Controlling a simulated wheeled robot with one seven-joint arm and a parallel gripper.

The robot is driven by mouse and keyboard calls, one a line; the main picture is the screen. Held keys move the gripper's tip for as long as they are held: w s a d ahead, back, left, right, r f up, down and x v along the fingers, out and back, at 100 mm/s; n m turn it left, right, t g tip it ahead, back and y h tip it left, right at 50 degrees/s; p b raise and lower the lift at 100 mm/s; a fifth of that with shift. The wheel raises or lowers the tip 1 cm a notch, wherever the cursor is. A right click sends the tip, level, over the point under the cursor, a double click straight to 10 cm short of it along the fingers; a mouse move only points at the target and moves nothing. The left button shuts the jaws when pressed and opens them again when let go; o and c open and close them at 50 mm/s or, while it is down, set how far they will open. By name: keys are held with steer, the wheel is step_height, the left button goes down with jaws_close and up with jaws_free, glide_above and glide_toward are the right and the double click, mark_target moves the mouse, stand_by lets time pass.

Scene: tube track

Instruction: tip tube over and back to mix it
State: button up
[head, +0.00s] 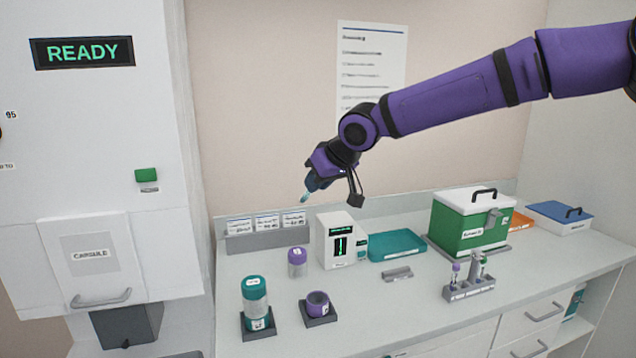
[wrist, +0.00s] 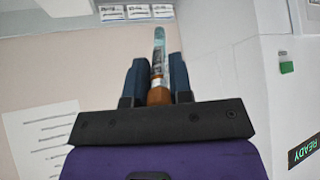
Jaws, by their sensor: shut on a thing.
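My gripper (head: 313,184) is raised well above the bench near the back wall and points down and to the left. It is shut on a slim tube (head: 304,197), whose pale teal end sticks out past the fingers. In the wrist view the tube (wrist: 158,42) lies between the two dark blue fingers of my gripper (wrist: 158,62). Its clear teal end points away from the palm, and an orange-brown part shows close to the palm. The tube is tilted in the head view; most of it is hidden there by the fingers.
A grey rack (head: 469,290) holding tubes stands on the bench at right. A white device (head: 341,240), a teal tray (head: 397,245), a green box (head: 470,222), a teal-lidded jar (head: 256,296) and a purple cup (head: 318,303) stand around. The air around my gripper is clear.

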steer(key=shift+g+h, duration=0.5)
steer(key=shift+d, duration=0.1)
steer(key=shift+t+y, duration=1.4)
steer(key=shift+s+a+f, duration=0.15)
steer(key=shift+a+f, duration=0.25)
steer(key=shift+f, duration=0.25)
steer(key=shift+y, duration=0.3)
